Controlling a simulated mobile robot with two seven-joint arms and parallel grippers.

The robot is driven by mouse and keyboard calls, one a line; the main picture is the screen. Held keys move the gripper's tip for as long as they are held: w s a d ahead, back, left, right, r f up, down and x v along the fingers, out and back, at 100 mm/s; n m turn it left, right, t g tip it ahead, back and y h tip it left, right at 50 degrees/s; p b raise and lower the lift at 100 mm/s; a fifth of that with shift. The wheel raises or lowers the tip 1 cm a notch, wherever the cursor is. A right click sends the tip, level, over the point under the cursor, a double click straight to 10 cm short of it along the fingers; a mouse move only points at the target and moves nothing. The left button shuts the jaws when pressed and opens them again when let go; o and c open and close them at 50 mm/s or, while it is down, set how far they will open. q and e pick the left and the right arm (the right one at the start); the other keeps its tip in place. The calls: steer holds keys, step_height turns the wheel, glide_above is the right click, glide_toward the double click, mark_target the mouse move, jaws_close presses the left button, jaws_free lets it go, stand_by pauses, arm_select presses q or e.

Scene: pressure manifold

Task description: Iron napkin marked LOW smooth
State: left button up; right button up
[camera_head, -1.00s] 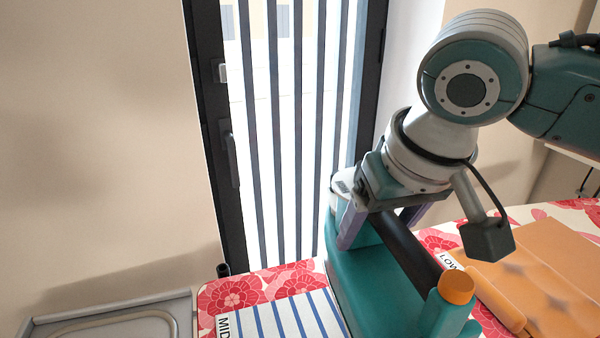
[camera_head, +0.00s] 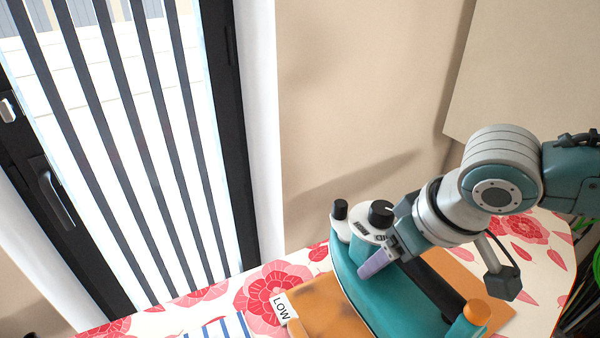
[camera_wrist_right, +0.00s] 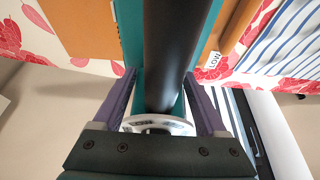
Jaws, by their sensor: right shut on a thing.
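The orange napkin (camera_head: 328,305) lies on the table with its white LOW tag (camera_head: 282,307) at its left edge. It also shows on both sides of the iron in the right wrist view (camera_wrist_right: 85,25). The teal iron (camera_head: 352,268), with a black handle (camera_wrist_right: 172,50), black knobs and an orange cap, is over the napkin and hides its middle. I cannot tell whether its sole touches the cloth. My right gripper (camera_head: 388,256) is shut on the iron's handle, its purple fingers on either side in the wrist view (camera_wrist_right: 160,95). My left gripper is not in view.
A blue-and-white striped napkin (camera_head: 226,328) lies left of the orange one. The table has a red-flowered cloth (camera_head: 268,287). A barred glass door (camera_head: 150,130) and a beige wall (camera_head: 350,90) stand behind. Something green (camera_head: 597,262) shows at the right edge.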

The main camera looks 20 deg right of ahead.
steer(key=shift+d, duration=0.45)
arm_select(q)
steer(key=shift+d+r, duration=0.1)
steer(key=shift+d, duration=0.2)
arm_select(e)
steer(key=shift+a, duration=0.1)
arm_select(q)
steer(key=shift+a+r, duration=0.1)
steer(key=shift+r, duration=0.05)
arm_select(e)
steer(key=shift+r, duration=0.1)
